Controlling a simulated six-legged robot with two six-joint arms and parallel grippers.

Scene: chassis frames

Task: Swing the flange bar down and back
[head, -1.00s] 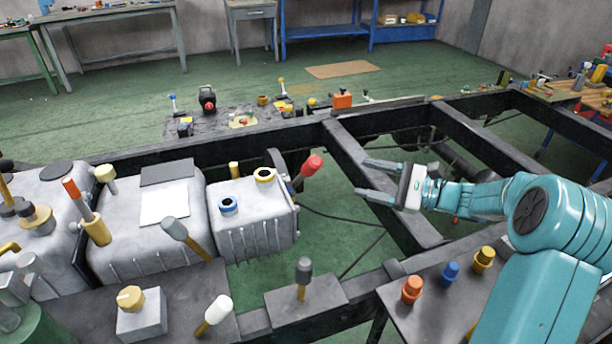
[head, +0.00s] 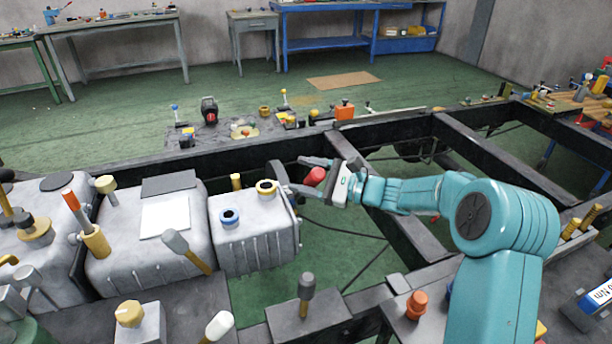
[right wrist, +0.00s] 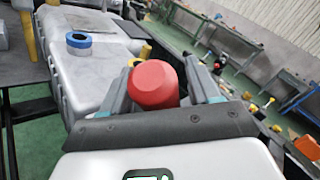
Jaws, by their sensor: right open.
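The flange bar's red knob (head: 315,177) shows at the right end of the grey gearbox-like housing (head: 254,240), beside a dark flange (head: 276,179). My right gripper (head: 306,176) is open with its fingers on either side of the red knob. In the right wrist view the red knob (right wrist: 153,85) sits between the two grey fingers, close to the palm. I cannot tell whether a finger touches it. The bar below the knob is mostly hidden by the knob and gripper. My left gripper is not in view.
The black chassis frame (head: 470,147) runs around the open middle. A blue-ringed port (head: 230,217) and a yellow-ringed port (head: 266,187) top the housing. A grey-headed lever (head: 306,285) and an orange knob (head: 416,304) stand in front. Green floor shows below the frame.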

